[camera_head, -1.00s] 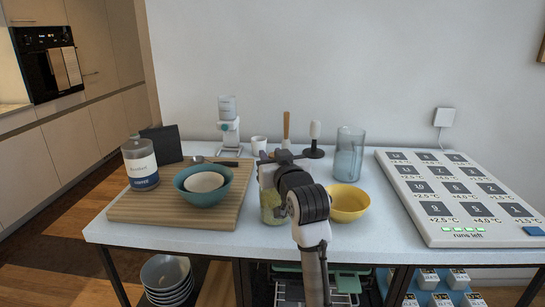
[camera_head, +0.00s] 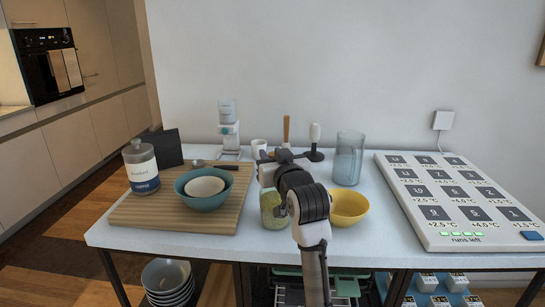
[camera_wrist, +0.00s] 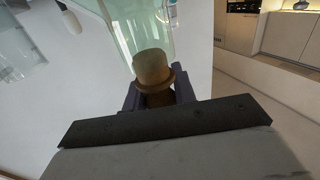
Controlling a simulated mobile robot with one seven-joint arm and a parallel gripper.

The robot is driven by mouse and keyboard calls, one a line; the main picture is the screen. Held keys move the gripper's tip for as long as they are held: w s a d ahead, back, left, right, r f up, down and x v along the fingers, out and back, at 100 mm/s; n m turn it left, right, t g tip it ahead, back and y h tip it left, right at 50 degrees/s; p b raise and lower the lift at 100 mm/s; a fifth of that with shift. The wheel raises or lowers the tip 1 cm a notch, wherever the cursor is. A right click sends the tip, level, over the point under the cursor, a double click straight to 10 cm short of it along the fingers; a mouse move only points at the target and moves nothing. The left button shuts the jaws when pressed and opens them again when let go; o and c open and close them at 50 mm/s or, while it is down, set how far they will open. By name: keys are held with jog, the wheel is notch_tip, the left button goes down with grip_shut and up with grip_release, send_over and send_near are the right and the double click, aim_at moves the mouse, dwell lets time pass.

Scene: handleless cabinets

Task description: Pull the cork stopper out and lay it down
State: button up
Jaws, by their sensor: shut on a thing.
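The brown cork stopper (camera_wrist: 152,68) sits between the two dark fingers of my gripper (camera_wrist: 158,94) in the wrist view. The gripper is shut on it. A clear glass jar (camera_head: 272,212) with pale green contents stands at the front middle of the table, partly behind my arm in the head view. My gripper is above the jar there, and its fingertips and the cork are hidden. Greenish glass also shows beyond the cork in the wrist view (camera_wrist: 138,25). I cannot tell whether the cork is still in the jar's mouth.
A yellow bowl (camera_head: 348,206) stands close right of the jar. A wooden board (camera_head: 150,212) on the left carries a teal bowl (camera_head: 203,200) and a coffee jar (camera_head: 141,170). A blue glass (camera_head: 348,160) stands behind right. A large panel (camera_head: 455,225) covers the right side.

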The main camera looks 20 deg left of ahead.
jog(key=shift+r+p, duration=1.8)
jog(key=shift+r, duration=0.45)
jog(key=shift+f, duration=0.1)
